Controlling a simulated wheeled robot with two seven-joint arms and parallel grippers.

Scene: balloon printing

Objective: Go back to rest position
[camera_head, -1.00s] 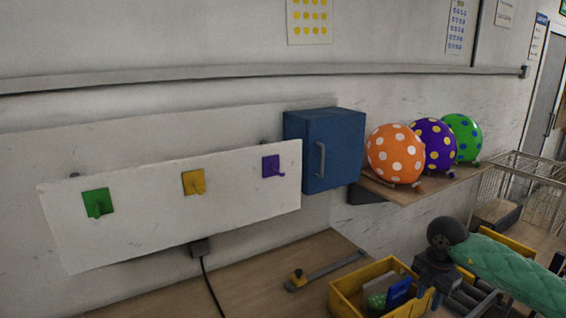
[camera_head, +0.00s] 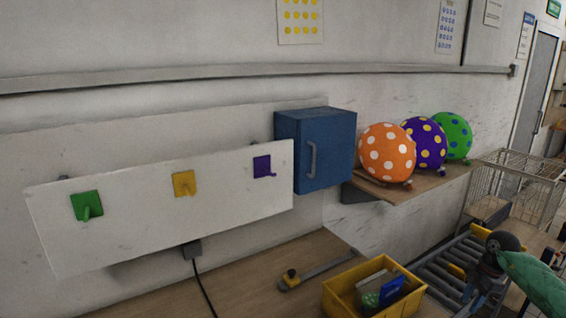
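My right arm, in a green quilted sleeve with a dark joint, comes in at the lower right edge. Its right gripper (camera_head: 476,298) is small and dark, pointing down over the roller conveyor (camera_head: 440,262). Its fingers are too small and dark to tell whether they are open or shut, and I see nothing clearly held. My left gripper is not in view.
A yellow bin (camera_head: 340,297) with small items stands on the wooden table (camera_head: 245,270), beside a grey lever-like tool (camera_head: 318,270). Balloons (camera_head: 387,153) rest on a wall shelf beside a blue cabinet (camera_head: 316,150). A wire cage (camera_head: 515,187) stands right. A white hook board (camera_head: 135,228) hangs left.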

